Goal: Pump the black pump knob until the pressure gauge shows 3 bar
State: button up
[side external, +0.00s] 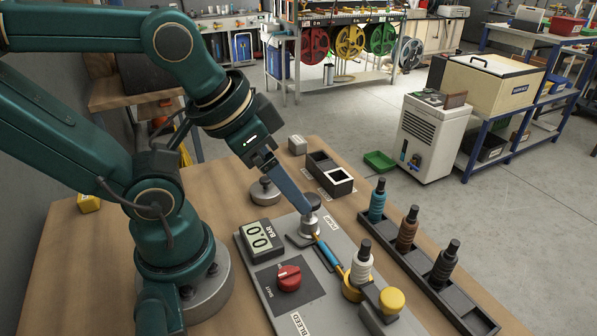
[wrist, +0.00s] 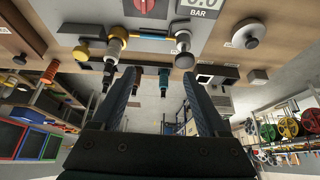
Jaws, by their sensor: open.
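The black pump knob (side external: 312,200) sits on top of a silver pump body (side external: 309,224) on the grey panel. The pressure gauge (side external: 257,237) reads 0.0 BAR; in the wrist view it is cut off at the top edge (wrist: 200,5). My gripper (side external: 304,208) is at the pump knob in the side view, with one blue finger hiding part of it. In the wrist view my gripper (wrist: 159,74) is open with nothing between the fingers; the pump (wrist: 183,42) appears beyond the right fingertip. I cannot tell whether they touch.
A red knob (side external: 289,278) is below the gauge. A white ribbed fitting (side external: 361,265) and a yellow knob (side external: 391,300) stand at the panel's front right. A dark rack (side external: 415,268) holds teal, brown and black fittings. A black two-compartment box (side external: 328,175) stands behind the panel.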

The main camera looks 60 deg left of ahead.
grip_shut()
dwell(1.6)
